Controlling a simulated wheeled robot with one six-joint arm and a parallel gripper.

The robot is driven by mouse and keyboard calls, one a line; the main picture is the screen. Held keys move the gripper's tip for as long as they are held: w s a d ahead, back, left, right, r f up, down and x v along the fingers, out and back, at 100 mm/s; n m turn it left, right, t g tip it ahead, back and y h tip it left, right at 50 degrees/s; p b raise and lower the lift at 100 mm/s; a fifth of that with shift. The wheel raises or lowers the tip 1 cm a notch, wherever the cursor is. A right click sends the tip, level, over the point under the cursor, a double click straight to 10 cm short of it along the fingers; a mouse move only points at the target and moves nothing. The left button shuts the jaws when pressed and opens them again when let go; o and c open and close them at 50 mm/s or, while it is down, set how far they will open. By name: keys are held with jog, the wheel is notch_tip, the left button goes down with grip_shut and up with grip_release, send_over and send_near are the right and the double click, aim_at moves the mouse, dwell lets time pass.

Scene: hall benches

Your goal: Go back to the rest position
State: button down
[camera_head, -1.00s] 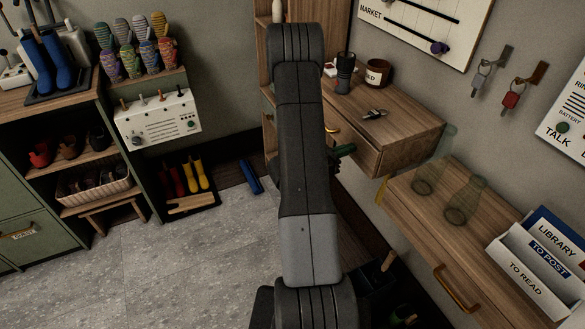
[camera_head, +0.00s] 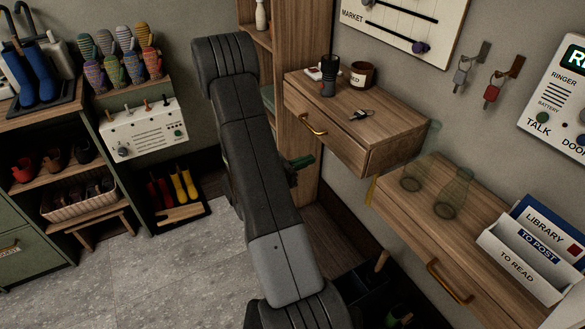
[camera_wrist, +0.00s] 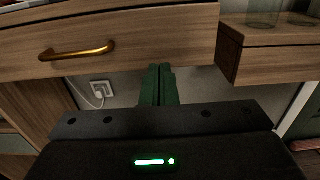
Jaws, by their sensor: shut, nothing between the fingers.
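My gripper (camera_wrist: 160,86) shows in the wrist view as two green fingers pressed together, with nothing between them. It points at the wall space just below the wooden drawer (camera_wrist: 150,42). In the head view my gripper (camera_head: 303,161) shows only in part, as a green tip beside my dark arm, left of and below the upper drawer unit (camera_head: 385,143). My arm hides most of it there.
The brass drawer handle (camera_wrist: 77,51) sticks out above left of my gripper. A lower wooden shelf with a drawer (camera_head: 405,225) holds two glass vessels and a letter rack (camera_head: 520,262). A tall shelf (camera_head: 291,90) stands behind my arm. Grey floor (camera_head: 170,265) is free at the left.

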aim_at(343, 147)
jog(key=shift+v, duration=1.95)
jog(key=shift+w+d, duration=0.1)
jog(key=p+x, duration=0.1)
jog(key=x, duration=1.2)
jog(key=shift+w+d, duration=0.2)
jog(key=shift+d, duration=0.2)
jog(key=shift+p, duration=0.3)
